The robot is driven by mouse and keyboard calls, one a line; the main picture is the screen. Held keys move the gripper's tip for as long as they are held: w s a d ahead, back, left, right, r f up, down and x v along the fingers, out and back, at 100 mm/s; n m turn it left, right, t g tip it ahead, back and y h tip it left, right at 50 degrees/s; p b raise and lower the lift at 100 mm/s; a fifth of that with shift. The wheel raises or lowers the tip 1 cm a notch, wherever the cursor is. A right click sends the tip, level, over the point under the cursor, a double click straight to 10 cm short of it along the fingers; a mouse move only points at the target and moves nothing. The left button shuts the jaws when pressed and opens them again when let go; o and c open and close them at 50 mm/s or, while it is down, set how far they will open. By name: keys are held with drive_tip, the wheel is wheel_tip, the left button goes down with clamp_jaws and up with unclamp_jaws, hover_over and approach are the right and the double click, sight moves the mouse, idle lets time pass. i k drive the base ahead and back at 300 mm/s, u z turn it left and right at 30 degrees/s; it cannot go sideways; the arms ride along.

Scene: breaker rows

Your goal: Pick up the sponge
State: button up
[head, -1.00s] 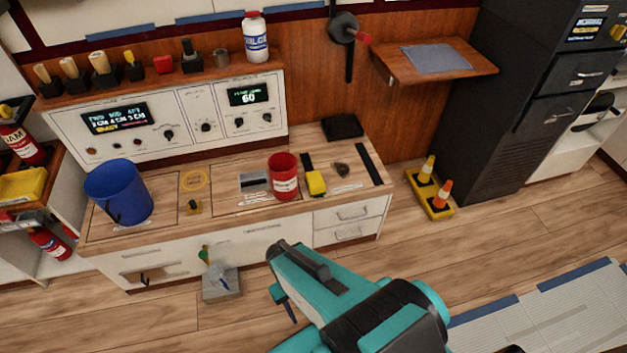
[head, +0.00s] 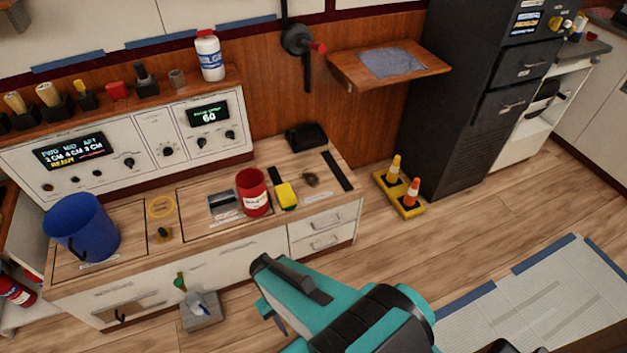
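A small yellow block, which looks like the sponge (head: 286,195), lies on the wooden counter (head: 210,228). It is just right of a red can (head: 252,193) and next to a black strip. My gripper (head: 266,287), on a teal and black arm, is in front of the counter, below the yellow block in the picture and apart from it. Its fingers are seen from behind and above, so their opening is hidden. I see nothing held in it.
A blue bucket (head: 82,228) stands at the counter's left, and a black box (head: 306,136) at its back. A wooden wall shelf (head: 420,72) juts out at right. Yellow and orange cones (head: 404,188) stand on the floor. Floor at right is mostly clear.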

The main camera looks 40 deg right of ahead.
sight(284, 193)
drive_tip(key=z, duration=0.3)
drive_tip(key=k, duration=1.5)
drive_tip(key=u, duration=0.4)
drive_tip(key=i, duration=1)
